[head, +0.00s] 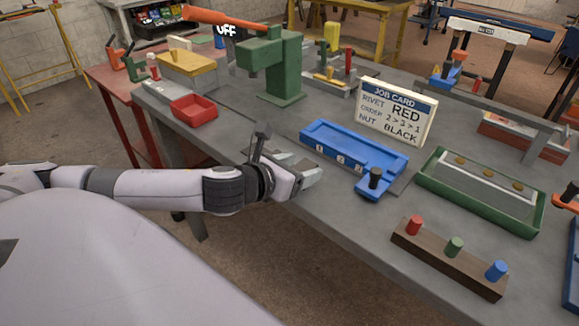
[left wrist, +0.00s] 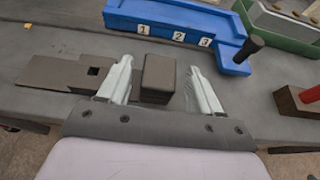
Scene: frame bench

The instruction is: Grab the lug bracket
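The lug bracket (left wrist: 159,72) shows in the left wrist view as a dark grey-brown block, with a flat plate (left wrist: 55,74) with a square hole to its left. In the head view my left gripper (head: 310,173) is at the bench's front edge and hides most of the bracket. In the left wrist view my left gripper (left wrist: 157,90) is open, one finger on each side of the block, with a visible gap on both sides. Whether the plate and block are one piece is partly hidden by the left finger. My right gripper is not in view.
A blue tray (head: 318,133) numbered 1, 2, 3 lies just beyond the gripper. Right of it are a green tray (head: 432,187) and a brown block (head: 437,262) with red, green and blue pegs. A job card (head: 397,112), green press (head: 283,75) and red bin (head: 194,110) stand farther back.

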